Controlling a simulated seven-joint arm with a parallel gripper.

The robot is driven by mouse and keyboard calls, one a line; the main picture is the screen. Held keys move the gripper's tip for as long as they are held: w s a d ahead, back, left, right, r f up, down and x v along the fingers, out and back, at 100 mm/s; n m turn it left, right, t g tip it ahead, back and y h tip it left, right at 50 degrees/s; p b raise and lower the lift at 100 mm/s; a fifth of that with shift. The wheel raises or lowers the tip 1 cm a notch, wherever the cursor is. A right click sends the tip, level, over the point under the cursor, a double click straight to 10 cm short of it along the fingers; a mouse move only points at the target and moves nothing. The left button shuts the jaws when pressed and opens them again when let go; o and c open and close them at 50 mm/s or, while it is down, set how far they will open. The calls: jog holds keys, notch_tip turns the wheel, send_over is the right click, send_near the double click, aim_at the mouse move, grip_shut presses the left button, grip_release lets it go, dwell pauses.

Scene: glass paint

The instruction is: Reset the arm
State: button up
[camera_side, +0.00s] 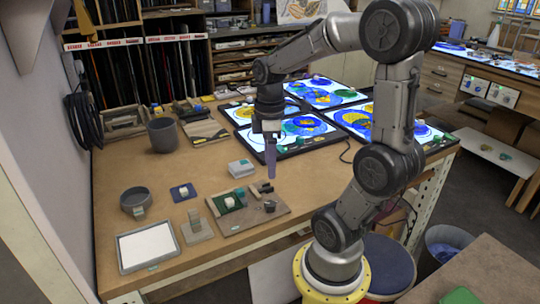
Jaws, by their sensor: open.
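My arm reaches over the wooden workbench (190,165) from the right, bent at the elbow. My gripper (271,146) points down above the bench, in front of the light panels. Its jaws are open. A slim purple-grey upright piece (270,162) shows directly below the jaws; I cannot tell whether it touches them.
Lit panels with blue and yellow glass designs (295,126) lie behind the gripper. A grey pot (162,135), a white block (241,168), a brown board with small parts (248,207) and a white-topped tray (147,246) stand on the bench. Bare wood lies between them.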

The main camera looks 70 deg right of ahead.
jog(key=shift+r, duration=0.8)
jog(key=s+a+r+m+t, duration=0.2)
jog(key=a+r+m+t, duration=0.1)
jog(key=a, duration=1.1)
jog(key=m+t, duration=0.1)
jog(key=t, duration=0.1)
jog(key=shift+a+r+m+t, duration=0.15)
jog(key=shift+m+t, duration=0.15)
